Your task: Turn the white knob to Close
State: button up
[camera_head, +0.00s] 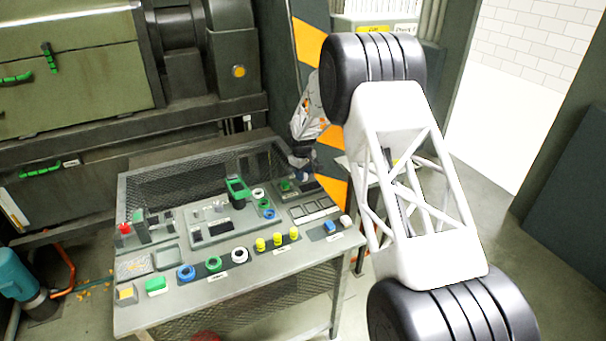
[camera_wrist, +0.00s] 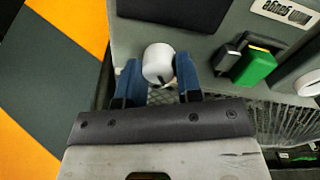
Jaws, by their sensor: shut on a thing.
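In the wrist view, the white knob (camera_wrist: 158,63) is a rounded knob with a small dark mark on its front. It stands by the edge of a grey panel (camera_wrist: 190,38). My gripper (camera_wrist: 159,78) has its two blue fingers on either side of the knob and is shut on it. In the head view, my gripper (camera_head: 303,174) is small at the back right of the control desk (camera_head: 300,262). The knob cannot be made out there. I cannot read any Close mark or the knob's setting.
A green switch (camera_wrist: 254,67) sits to the right of the knob in the wrist view, with a white round part (camera_wrist: 308,83) beyond it. In the head view, several coloured buttons and a red button (camera_head: 124,229) cover the desk. An orange-and-dark striped post (camera_head: 331,186) stands close to the gripper.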

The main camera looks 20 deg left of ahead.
jog(key=m, duration=0.7)
jog(key=shift+w+m, duration=0.1)
jog(key=shift+m, duration=0.3)
jog(key=m, duration=0.6)
jog(key=shift+d+m+g, duration=0.1)
jog(key=shift+m+g, duration=0.2)
jog(key=o, duration=0.9)
jog(key=shift+o, duration=0.2)
jog(key=shift+r, duration=0.1)
jog(key=shift+r, duration=3.8)
